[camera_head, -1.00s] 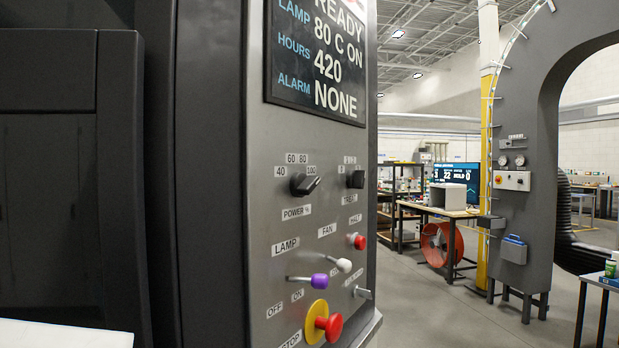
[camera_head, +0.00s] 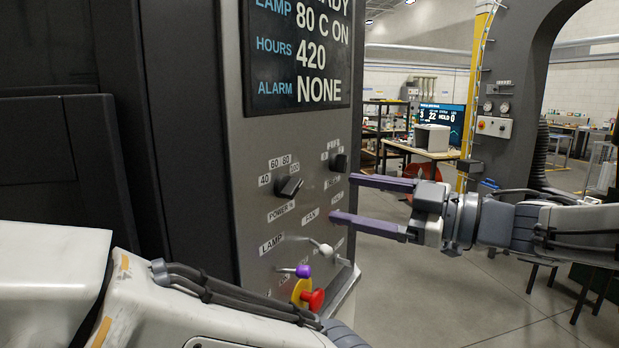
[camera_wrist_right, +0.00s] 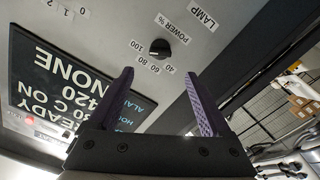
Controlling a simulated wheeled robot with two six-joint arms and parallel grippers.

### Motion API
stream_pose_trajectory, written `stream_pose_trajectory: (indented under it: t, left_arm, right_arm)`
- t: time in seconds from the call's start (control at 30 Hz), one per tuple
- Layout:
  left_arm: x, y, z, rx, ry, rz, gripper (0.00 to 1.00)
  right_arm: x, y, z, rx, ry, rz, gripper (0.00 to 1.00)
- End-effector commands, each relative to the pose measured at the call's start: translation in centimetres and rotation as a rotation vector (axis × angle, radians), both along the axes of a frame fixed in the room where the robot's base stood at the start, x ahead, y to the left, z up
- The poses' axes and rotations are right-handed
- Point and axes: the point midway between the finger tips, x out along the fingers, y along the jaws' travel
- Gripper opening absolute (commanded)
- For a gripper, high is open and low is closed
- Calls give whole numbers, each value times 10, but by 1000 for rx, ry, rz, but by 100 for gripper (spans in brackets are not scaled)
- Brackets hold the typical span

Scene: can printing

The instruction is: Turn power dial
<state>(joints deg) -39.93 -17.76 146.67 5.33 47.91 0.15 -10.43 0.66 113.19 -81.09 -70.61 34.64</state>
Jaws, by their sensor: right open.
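The black power dial (camera_head: 289,187) sits on the grey control panel, with the numbers 40, 60, 80 and 100 around it and a POWER % label below. In the right wrist view the dial (camera_wrist_right: 159,48) shows upside down, ahead of and between the fingertips, apart from them. My right gripper (camera_head: 341,198) is open and empty, with purple fingers pointing left at the panel, to the right of the dial. In the right wrist view its fingers (camera_wrist_right: 160,80) are spread wide. My left arm crosses the lower left; its gripper is out of view.
A second black knob (camera_head: 339,162) is right of the power dial. Below are a white-tipped lever (camera_head: 325,250), a purple-tipped lever (camera_head: 303,271) and a red stop button (camera_head: 312,299) on yellow. A status screen (camera_head: 298,55) is above. Open floor lies to the right.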

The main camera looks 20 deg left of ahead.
Motion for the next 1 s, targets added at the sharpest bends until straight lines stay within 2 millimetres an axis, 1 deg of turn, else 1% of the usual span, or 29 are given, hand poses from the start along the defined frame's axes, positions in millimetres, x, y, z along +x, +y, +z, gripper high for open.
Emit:
stream_pose_trajectory:
  t: [0.3,0.5,0.6,0.7,0.93,0.97,1.0]
  left_arm:
    - [0,0,24,0,0,-1,0]
    - [0,0,34,0,0,-4,0]
    - [0,0,36,0,0,-4,0]
    - [0,0,37,0,0,-4,0]
    - [0,0,36,0,0,-4,0]
    - [0,0,36,0,0,-4,0]
    - [0,0,36,0,0,-4,0]
  right_arm:
    - [9,56,3,-1,2,4,82]
    - [16,85,2,0,1,1,82]
    - [17,93,1,1,1,0,82]
    - [18,96,0,1,0,-2,82]
    - [19,97,0,0,0,-2,82]
    - [19,97,0,0,0,-2,79]
    - [19,97,0,0,0,-2,63]
